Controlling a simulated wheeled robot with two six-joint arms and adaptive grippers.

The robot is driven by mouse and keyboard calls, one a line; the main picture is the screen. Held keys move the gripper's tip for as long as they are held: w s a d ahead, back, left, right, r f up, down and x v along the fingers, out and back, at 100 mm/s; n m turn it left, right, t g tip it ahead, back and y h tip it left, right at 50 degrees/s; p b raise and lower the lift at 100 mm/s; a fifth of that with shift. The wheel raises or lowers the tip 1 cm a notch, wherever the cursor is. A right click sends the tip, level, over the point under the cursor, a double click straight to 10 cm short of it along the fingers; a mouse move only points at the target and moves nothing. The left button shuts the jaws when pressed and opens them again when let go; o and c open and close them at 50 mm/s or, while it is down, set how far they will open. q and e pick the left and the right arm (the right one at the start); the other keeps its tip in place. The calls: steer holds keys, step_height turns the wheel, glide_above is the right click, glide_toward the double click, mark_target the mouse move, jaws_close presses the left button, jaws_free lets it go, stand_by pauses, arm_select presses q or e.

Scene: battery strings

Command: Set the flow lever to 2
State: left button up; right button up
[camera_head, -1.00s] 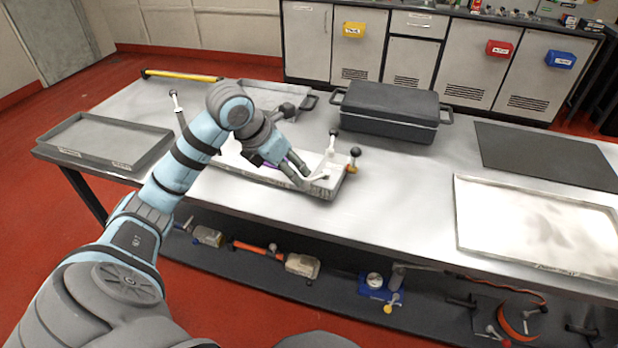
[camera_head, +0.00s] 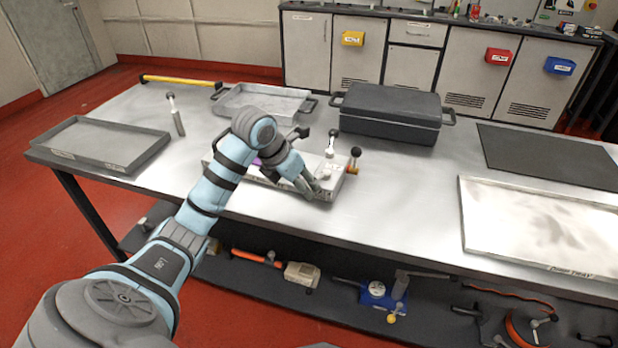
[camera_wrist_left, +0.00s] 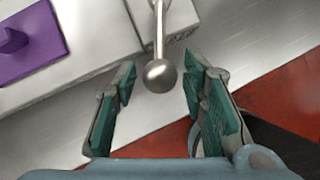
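A metal lever (camera_wrist_left: 160,30) with a round grey knob (camera_wrist_left: 159,75) shows in the left wrist view, running down from the top edge. Its knob lies between the two fingers of my left gripper (camera_wrist_left: 158,88), which are open and apart from it on both sides. The lever belongs to the pale flat fixture (camera_head: 324,193) on the table. In the head view my left gripper (camera_head: 309,187) is over the fixture's right part and mostly hides the lever. Lettering beside the lever is too blurred to read, so its setting cannot be told. My right gripper is not in view.
A purple block (camera_wrist_left: 30,38) sits on the fixture. Dark-knobbed posts (camera_head: 333,142) and a brass fitting (camera_head: 354,160) stand at its right end. A dark case (camera_head: 388,112) is behind. Grey trays (camera_head: 103,145) lie left and behind; a pale tray (camera_head: 540,225) lies right.

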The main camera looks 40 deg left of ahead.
arm_select(q)
jaws_close()
steer(key=shift+d+r+n+y+p, duration=0.1)
steer(key=shift+d+n+y+p, duration=0.25)
steer(key=shift+n+p, duration=0.2)
steer(key=shift+d+n+y+p, duration=0.35)
steer(key=shift+d+n+p, duration=0.15)
steer(key=shift+n, duration=0.25)
steer(key=shift+d, duration=0.2)
steer(key=shift+w+d, duration=0.1)
steer(key=shift+d, duration=0.65)
steer(key=shift+w+d+p, duration=0.1)
steer(key=shift+d+p, duration=0.15)
steer(key=shift+p, duration=0.1)
steer(key=shift+w+d, duration=0.2)
steer(key=shift+d, duration=0.6)
